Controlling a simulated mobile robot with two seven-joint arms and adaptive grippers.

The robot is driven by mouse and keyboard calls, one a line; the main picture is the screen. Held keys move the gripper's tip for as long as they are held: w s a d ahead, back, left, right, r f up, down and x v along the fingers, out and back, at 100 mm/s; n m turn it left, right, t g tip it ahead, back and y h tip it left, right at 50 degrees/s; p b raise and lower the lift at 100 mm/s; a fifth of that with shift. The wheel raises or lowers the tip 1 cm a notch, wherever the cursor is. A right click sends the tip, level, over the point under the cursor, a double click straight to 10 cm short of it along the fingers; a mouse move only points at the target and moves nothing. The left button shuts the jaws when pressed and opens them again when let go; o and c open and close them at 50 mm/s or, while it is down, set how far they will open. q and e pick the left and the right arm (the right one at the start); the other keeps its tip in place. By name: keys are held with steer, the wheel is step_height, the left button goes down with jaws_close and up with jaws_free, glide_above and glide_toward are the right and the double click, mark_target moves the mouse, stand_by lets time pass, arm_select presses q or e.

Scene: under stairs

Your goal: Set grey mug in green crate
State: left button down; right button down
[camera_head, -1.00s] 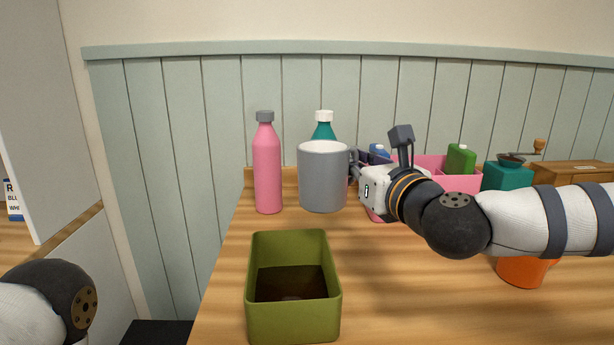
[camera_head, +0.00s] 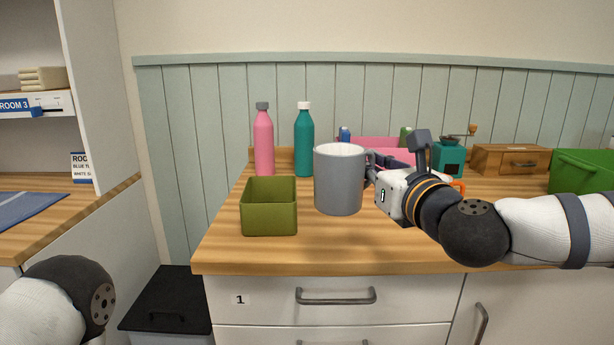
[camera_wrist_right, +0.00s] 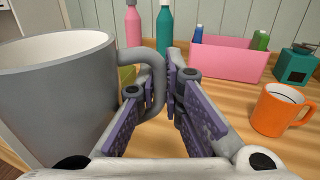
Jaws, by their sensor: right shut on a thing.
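The grey mug (camera_head: 338,182) is upright in the middle of the head view, with its handle toward the right. My right gripper (camera_head: 374,168) is shut on that handle. In the right wrist view the mug (camera_wrist_right: 50,95) fills the left side, with the handle between the fingers (camera_wrist_right: 162,92). A bright green crate (camera_head: 580,178) stands at the far right of the counter, cut off by the picture edge. An olive-green open box (camera_head: 268,221) stands left of the mug. My left gripper is out of view; only part of that arm shows.
Pink (camera_head: 263,145) and teal (camera_head: 304,143) bottles stand at the back. A pink container (camera_head: 376,143), a teal grinder (camera_head: 449,158) and a wooden box (camera_head: 510,160) are further right. An orange mug (camera_wrist_right: 277,110) stands on the counter (camera_head: 300,258). A dark bin (camera_head: 168,300) is below left.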

steer(key=s+d+f+m+h, duration=0.15)
steer(key=s+f, duration=0.25)
steer(key=f, duration=0.8)
steer(key=s+d+f+m+h, duration=0.1)
steer(key=s+d+f, duration=0.1)
steer(key=s+f, duration=0.2)
steer(key=s+d+f+h, duration=0.2)
steer(key=s+d+f, duration=0.1)
steer(key=s, duration=0.6)
steer(key=shift+s+d+f+m+t, duration=0.25)
steer(key=shift+f+m+t, duration=0.1)
steer(key=shift+f, duration=0.5)
steer(key=shift+a+h, duration=0.1)
steer(key=shift+h, duration=0.15)
